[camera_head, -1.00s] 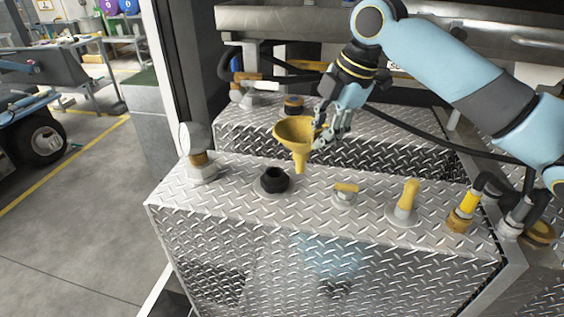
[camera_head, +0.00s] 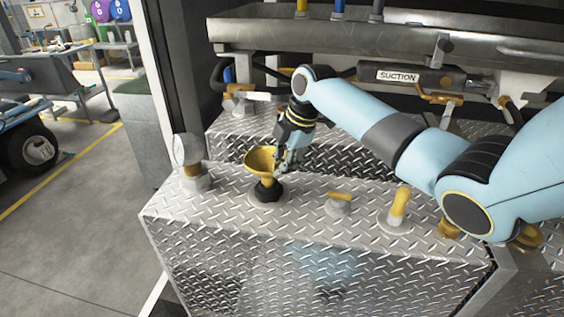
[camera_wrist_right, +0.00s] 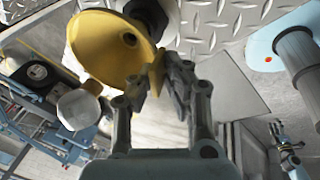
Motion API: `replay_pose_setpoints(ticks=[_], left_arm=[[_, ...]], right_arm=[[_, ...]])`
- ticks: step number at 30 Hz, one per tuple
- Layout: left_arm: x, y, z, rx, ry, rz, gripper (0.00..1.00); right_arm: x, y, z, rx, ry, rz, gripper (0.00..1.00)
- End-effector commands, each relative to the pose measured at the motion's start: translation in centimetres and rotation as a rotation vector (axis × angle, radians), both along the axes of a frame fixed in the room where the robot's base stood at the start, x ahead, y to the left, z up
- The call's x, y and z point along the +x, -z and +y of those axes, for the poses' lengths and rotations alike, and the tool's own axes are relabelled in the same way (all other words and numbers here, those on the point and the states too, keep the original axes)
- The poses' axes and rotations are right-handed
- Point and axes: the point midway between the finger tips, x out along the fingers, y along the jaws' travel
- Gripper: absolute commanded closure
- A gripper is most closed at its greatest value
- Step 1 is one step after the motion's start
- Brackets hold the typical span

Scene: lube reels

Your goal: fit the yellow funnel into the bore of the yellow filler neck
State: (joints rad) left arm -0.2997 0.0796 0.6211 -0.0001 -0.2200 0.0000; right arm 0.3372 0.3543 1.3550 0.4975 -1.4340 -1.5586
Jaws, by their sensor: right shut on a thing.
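The yellow funnel (camera_head: 260,160) is mouth up over a black neck (camera_head: 267,191) on the front tread-plate tank. The neck under it looks black, not yellow. My right gripper (camera_head: 284,168) is shut on the funnel's right rim. In the right wrist view, the right gripper's fingers (camera_wrist_right: 168,75) pinch a yellow edge of the funnel (camera_wrist_right: 105,45), with the black neck (camera_wrist_right: 150,14) partly behind it. A small blue gripper, apparently my left (camera_wrist_right: 283,138), shows there, its jaws unclear.
A pale round-headed fitting (camera_head: 188,150) stands left of the funnel. A small yellow-handled cap (camera_head: 338,203) and a yellow-topped fitting (camera_head: 397,212) stand to the right. A steel tray (camera_head: 330,33) and a "SUCTION" unit (camera_head: 398,76) lie behind. Tank top between fittings is bare.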

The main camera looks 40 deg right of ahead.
Motion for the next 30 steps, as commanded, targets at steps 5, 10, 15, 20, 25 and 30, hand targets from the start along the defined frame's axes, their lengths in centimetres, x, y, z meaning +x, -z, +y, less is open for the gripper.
replay_pose_setpoints(ticks=[5,10,15,20,25,30], left_arm=[[0.0,0.2,0.0,0.0,0.0,0.0,0.6],[0.0,0.1,0.0,0.0,0.0,0.0,0.6],[0.0,0.1,0.0,0.001,0.0,0.0,0.6],[0.0,-0.1,0.0,0.001,0.0,0.0,0.6],[0.0,0.3,0.1,0.001,0.0,0.001,0.6],[0.0,0.8,0.1,0.001,0.0,0.001,0.6]], right_arm=[[0.0,0.3,0.0,0.0,0.0,0.0,1.0],[0.0,0.2,0.0,0.0,0.0,0.0,0.68],[0.0,0.2,0.0,0.0,0.0,0.0,0.65],[0.0,-0.1,0.0,0.0,0.0,-0.001,0.65],[-0.6,-2.2,-0.5,-0.003,-0.001,-0.003,0.65],[-1.6,-6.0,-1.0,-0.004,0.0,-0.005,0.65]])
